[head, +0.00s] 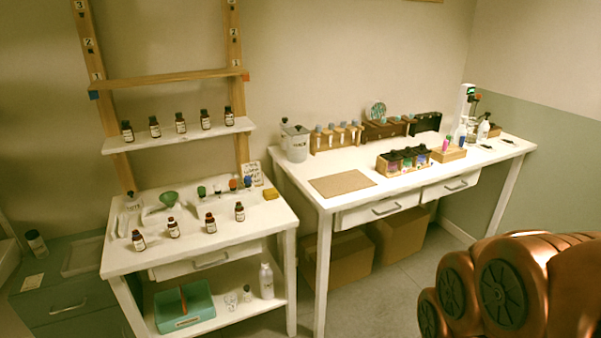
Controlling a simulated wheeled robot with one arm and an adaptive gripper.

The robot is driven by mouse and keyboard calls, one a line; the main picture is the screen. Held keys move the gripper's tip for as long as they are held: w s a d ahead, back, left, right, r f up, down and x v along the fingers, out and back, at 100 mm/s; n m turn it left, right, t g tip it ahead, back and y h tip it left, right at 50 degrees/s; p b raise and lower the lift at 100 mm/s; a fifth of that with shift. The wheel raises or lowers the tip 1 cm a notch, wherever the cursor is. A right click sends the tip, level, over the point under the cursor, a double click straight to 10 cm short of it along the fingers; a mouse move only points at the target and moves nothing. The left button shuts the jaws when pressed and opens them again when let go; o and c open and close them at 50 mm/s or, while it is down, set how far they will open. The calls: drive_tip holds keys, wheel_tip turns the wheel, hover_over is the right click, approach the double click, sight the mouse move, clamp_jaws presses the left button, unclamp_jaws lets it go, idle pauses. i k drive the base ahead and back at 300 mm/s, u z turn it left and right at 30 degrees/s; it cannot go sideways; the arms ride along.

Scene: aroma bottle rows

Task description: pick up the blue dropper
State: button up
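The blue dropper (248,181) appears as a small blue-topped item at the right end of a short row on the left white table (262,221). A red-orange-topped one (233,184) and a green-topped one (201,191) stand in the same row to its left. They are too small to make out their lower parts clearly. Copper-coloured links of my arm fill the lower right corner. My gripper is not in view.
Several dark bottles stand along the front of the left table, with more on the shelf (227,130) above. The right table (300,183) holds a brown mat (342,183) and bottle racks. Grey floor is open in front.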

sight(247, 180)
drive_tip(key=z, duration=0.05)
drive_tip(key=i, duration=1.15)
drive_tip(key=u, duration=1.2)
drive_tip(key=i, duration=0.75)
drive_tip(key=u, duration=0.9)
